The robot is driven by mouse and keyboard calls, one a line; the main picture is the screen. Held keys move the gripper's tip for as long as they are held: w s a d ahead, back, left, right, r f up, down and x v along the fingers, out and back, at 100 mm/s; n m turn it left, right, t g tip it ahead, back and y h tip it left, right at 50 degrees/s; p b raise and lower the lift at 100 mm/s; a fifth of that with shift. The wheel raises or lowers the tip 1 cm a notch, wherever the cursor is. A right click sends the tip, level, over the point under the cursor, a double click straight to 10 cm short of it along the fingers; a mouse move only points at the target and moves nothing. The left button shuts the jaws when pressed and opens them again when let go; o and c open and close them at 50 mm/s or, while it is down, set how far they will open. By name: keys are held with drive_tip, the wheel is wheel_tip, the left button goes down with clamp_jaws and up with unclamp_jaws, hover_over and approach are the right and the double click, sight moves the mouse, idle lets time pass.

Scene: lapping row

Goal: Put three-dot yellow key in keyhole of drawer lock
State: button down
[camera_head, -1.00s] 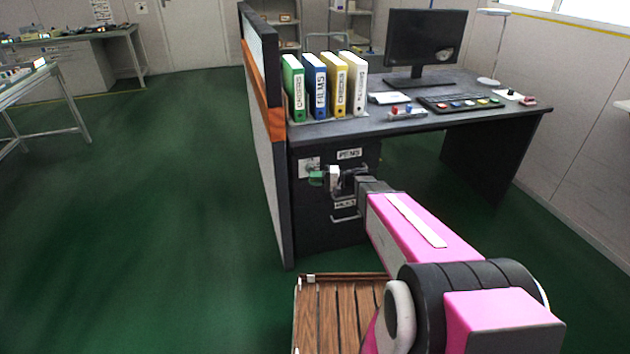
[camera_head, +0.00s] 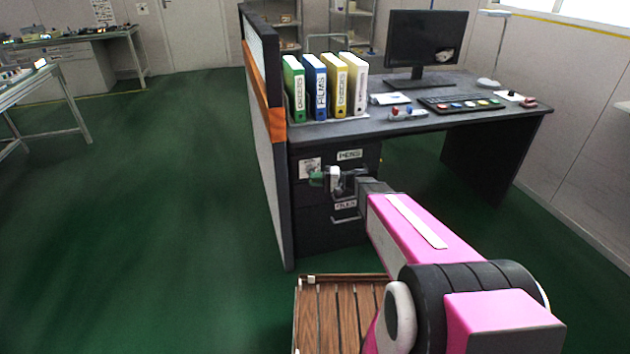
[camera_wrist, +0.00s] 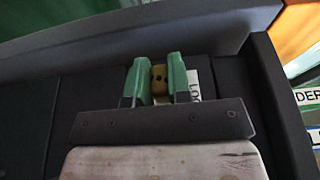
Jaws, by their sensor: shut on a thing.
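The yellow key (camera_wrist: 159,78) is between the green fingertips of my gripper (camera_wrist: 155,80) in the wrist view. Dark dots show on its head, but I cannot count them surely. My gripper is shut on it; in the head view the gripper (camera_head: 318,179) is at the upper left of the black drawer unit (camera_head: 318,234). The white lock plate (camera_head: 308,164) shows just above and behind the fingertips. The wrist view shows part of a white label (camera_wrist: 194,80) beside the right finger. The keyhole and the key's tip are hidden, so I cannot tell whether they meet.
The desk top (camera_head: 365,127) overhangs the drawer unit. A partition (camera_head: 268,150) stands close at its left. Binders (camera_head: 320,90), a monitor (camera_head: 425,45) and a keyboard (camera_head: 460,103) are on the desk. The green floor at left is clear.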

drive_tip(key=shift+w+a, duration=0.2)
drive_tip(key=shift+w, duration=0.4)
drive_tip(key=shift+w+a, duration=0.2)
drive_tip(key=shift+w, duration=0.4)
drive_tip(key=c, duration=1)
unclamp_jaws()
drive_tip(key=d, duration=1.1)
drive_tip(key=shift+a, duration=0.1)
drive_tip(key=shift+s, duration=0.1)
